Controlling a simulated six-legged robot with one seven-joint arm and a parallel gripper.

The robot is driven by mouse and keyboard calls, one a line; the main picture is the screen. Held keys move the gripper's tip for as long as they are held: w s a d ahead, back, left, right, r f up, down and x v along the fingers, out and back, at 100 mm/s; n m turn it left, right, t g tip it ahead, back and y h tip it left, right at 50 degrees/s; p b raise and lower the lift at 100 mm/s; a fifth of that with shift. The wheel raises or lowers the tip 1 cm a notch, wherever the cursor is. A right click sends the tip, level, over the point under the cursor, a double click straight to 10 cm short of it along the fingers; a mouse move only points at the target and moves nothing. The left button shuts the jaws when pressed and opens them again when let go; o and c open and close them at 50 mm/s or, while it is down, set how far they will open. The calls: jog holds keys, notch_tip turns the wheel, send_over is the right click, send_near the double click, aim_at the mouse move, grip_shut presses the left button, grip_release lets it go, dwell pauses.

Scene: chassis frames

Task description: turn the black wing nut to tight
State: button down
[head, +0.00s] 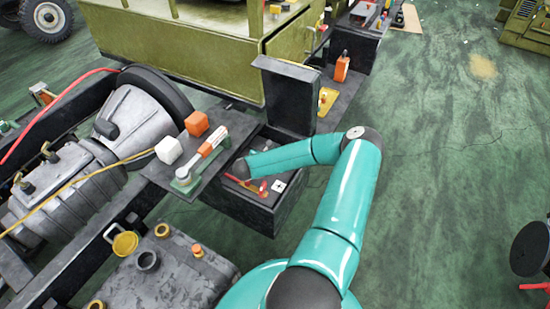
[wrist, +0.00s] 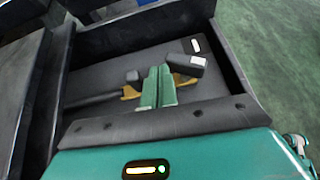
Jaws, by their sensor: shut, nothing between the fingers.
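My gripper (wrist: 158,88) shows in the wrist view as two green fingers pressed together, with nothing between them. It is over the inside of an open dark box (wrist: 225,55). A black block-like piece (wrist: 185,64) with orange-yellow metal under it lies just right of the fingertips, and may be the black wing nut. A dark bar (wrist: 95,98) with an orange-yellow end lies left of the fingers. The fingers hide the middle between these pieces, and I cannot tell whether they touch. In the head view my arm reaches into the box (head: 262,217); the fingertips are not clear there.
The box's raised lid (head: 290,97) stands behind my arm. A shelf (head: 165,178) beside the box holds a white cube (head: 169,150), an orange cube (head: 197,123) and an orange-handled lever (head: 208,147). The green floor (head: 440,190) at right is mostly clear.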

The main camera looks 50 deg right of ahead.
jog(key=shift+w+d, duration=0.5)
jog(key=shift+d, duration=0.05)
jog(key=shift+d, duration=0.1)
dwell(1.5)
